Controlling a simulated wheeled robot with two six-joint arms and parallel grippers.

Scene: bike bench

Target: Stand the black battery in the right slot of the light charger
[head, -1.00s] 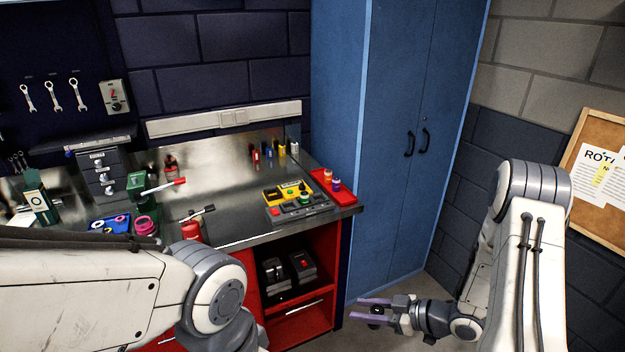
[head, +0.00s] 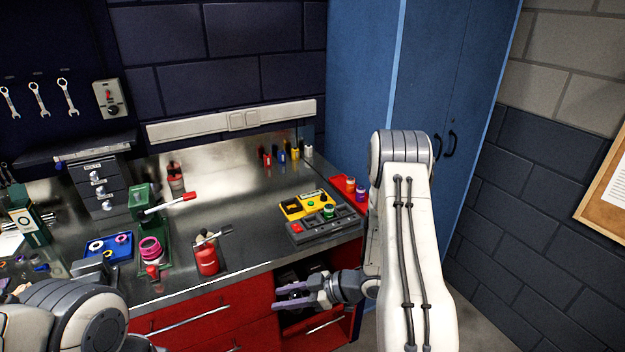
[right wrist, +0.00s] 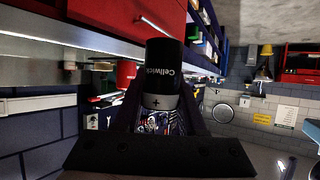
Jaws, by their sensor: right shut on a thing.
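My right gripper (head: 292,294) is shut on the black battery. In the right wrist view the battery (right wrist: 165,65) is a black cylinder marked "Cellwick", with a silver band and a plus sign at its near end. In the head view the gripper is in front of the red cabinet, below the bench top's edge; the battery is hard to make out there. A dark grey block (head: 316,234) with a red button and dark recesses looks like the charger. It lies on the bench's right part, above the gripper in the picture. My left arm shows at lower left; its gripper is not visible.
A yellow tray (head: 293,209) is just behind the grey block, with a green round item near both. A red tray (head: 342,184) holds small jars at right. A red bottle (head: 207,260) stands near the front edge. Small coloured cylinders (head: 282,156) stand at the back wall.

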